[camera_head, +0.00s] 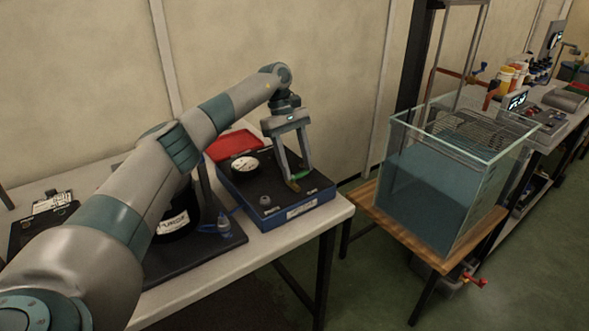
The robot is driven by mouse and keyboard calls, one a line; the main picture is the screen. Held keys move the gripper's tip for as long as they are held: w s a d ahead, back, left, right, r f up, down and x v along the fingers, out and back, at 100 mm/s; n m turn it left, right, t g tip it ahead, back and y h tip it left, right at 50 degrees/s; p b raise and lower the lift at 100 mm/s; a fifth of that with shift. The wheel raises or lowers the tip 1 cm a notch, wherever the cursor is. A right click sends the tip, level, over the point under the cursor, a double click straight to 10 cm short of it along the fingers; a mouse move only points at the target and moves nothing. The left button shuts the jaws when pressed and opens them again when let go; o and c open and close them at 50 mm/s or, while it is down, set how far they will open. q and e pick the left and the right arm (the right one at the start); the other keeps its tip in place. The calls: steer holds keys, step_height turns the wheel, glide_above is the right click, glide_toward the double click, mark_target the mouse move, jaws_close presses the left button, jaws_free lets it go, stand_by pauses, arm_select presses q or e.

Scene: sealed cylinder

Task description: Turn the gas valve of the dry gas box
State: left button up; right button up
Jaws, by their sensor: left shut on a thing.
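The dry gas box (284,214) is a low box with blue sides and a black top, standing on the near right part of the white table. A gas valve (294,186) with brass-coloured and green parts sits on its top, toward the right. My left gripper (298,178) reaches down from above, its two fingers around the valve, shut on it. The fingers partly hide the valve, so its exact angle is hard to read. A round white gauge (244,163) and a small grey knob (265,200) are also on the box top. My right gripper is not in view.
A red tray (235,144) lies behind the box. A glass water tank (440,190) stands on a wooden stand to the right, across a gap.

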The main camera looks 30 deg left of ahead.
arm_select(q)
steer(key=shift+m, duration=0.4)
steer(key=o, duration=1)
steer(key=shift+d, duration=0.1)
steer(key=shift+o, duration=0.2)
